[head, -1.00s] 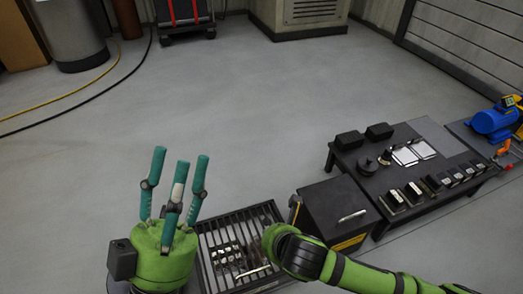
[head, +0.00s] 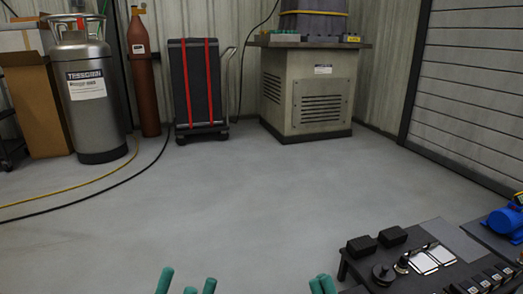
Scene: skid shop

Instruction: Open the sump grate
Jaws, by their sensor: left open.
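The sump grate is out of view below the picture's lower edge. Only the teal fingertips of my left gripper (head: 187,284) show at the bottom edge, left of the middle. They point up and are spread apart, with nothing seen between them. The teal fingertips of my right gripper (head: 322,285) show at the bottom edge, right of the middle. They are close together, and the rest of that hand is cut off, so its opening is unclear.
A low dark table (head: 455,240) with black blocks and bright plates stands at lower right. A blue machine (head: 505,222) is beyond it. A steel tank (head: 90,95), red-strapped cart (head: 196,85) and grey cabinet (head: 310,95) line the back. The middle floor is clear.

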